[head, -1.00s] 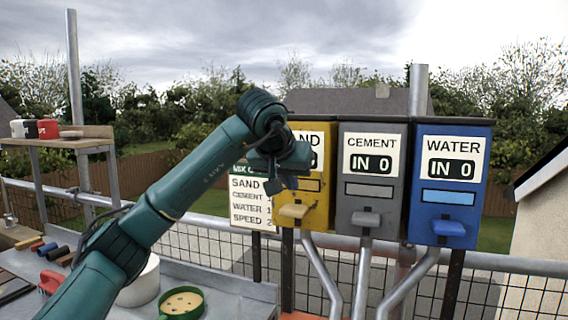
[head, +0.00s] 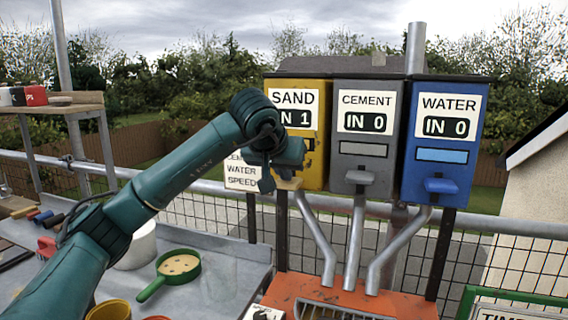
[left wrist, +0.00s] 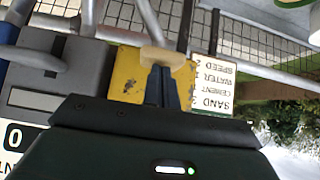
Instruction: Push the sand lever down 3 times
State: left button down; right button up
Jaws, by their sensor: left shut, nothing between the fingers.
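The yellow sand dispenser (head: 314,150) is at the left of three dispensers, and its display reads IN 1. Its pale tan sand lever (head: 288,184) sticks out at the front, partly hidden by my gripper. My left gripper (head: 267,186) is shut and empty, at the lever's left side in the head view. In the left wrist view the shut fingers (left wrist: 162,88) reach to the tan lever (left wrist: 162,57) and appear to touch it. My right gripper is not in view.
The grey cement dispenser (head: 366,130) and blue water dispenser (head: 442,140) both read IN 0. Metal chutes lead down to an orange mixer box (head: 340,290). A bench (head: 225,275) with a green pan (head: 180,265) is at the left. A recipe sign (head: 240,175) is partly hidden behind my gripper.

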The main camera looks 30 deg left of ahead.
pick_arm(q)
jog(key=shift+f, duration=0.35)
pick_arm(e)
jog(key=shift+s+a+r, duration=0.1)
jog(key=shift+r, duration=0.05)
